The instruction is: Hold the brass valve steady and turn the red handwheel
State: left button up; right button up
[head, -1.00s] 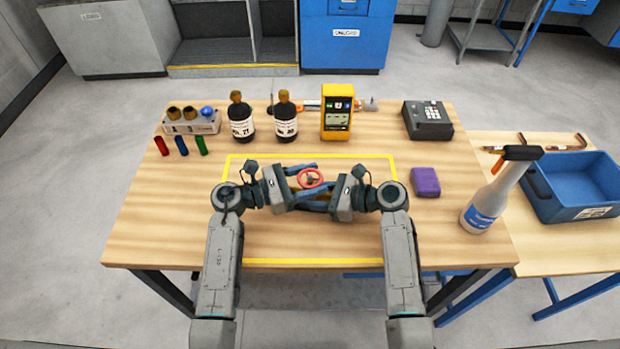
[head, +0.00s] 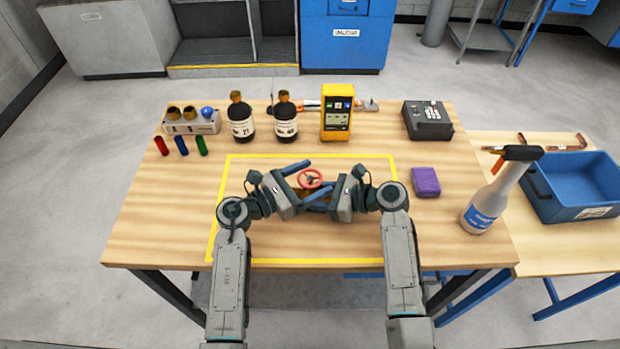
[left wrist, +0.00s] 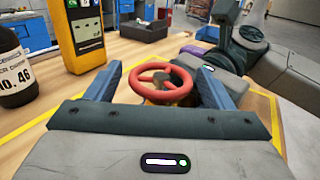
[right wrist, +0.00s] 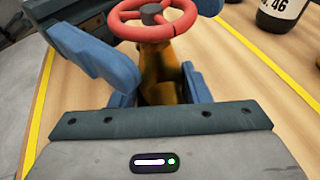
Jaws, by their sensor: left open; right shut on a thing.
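The red handwheel (head: 311,178) sits on top of the brass valve (right wrist: 157,82), in the middle of the taped area. My left gripper (left wrist: 162,84) is open, with one blue finger on each side of the handwheel in the left wrist view; I cannot tell whether either finger touches the rim. My right gripper (right wrist: 158,88) is shut on the brass valve body below the handwheel. The fingers and the wheel hide most of the valve in the head view.
Yellow tape (head: 390,215) frames the work area. Behind it stand two dark bottles (head: 285,120) and a yellow meter (head: 337,112). A purple block (head: 425,182) and a spray bottle (head: 490,200) are on the right.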

pick_arm(q)
jog(key=v, duration=1.2)
jog(key=shift+o, duration=0.2)
